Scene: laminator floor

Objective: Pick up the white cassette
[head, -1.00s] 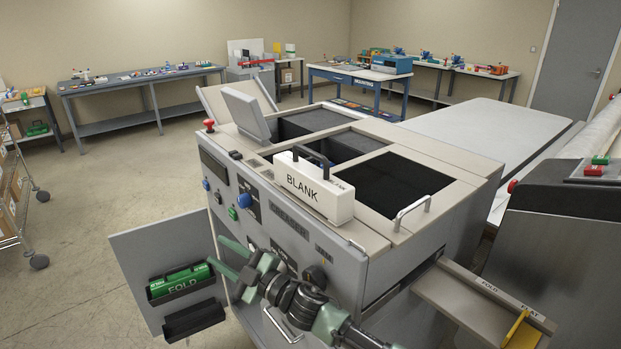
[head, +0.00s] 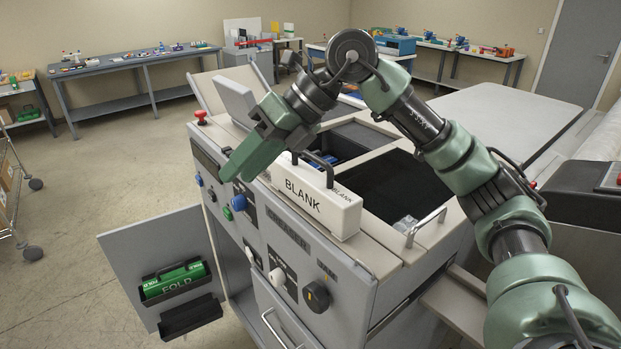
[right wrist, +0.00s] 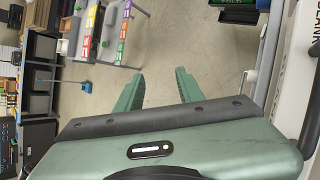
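The white cassette (head: 318,199), marked BLANK and with a dark handle on top, stands upright at the front edge of the grey machine's top. Part of it also shows at the right edge of the right wrist view (right wrist: 303,30). My right gripper (head: 260,158) is above and just left of the cassette, its fingers pointing down and left. In the right wrist view its two green fingers (right wrist: 159,86) are apart with nothing between them. The cassette is outside the fingers. My left gripper is not in view.
The grey machine (head: 385,245) has open dark bays behind the cassette and a metal handle (head: 427,226) at right. Its open door (head: 150,238) holds a green cassette (head: 174,279) marked FOLD. Knobs line its front.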

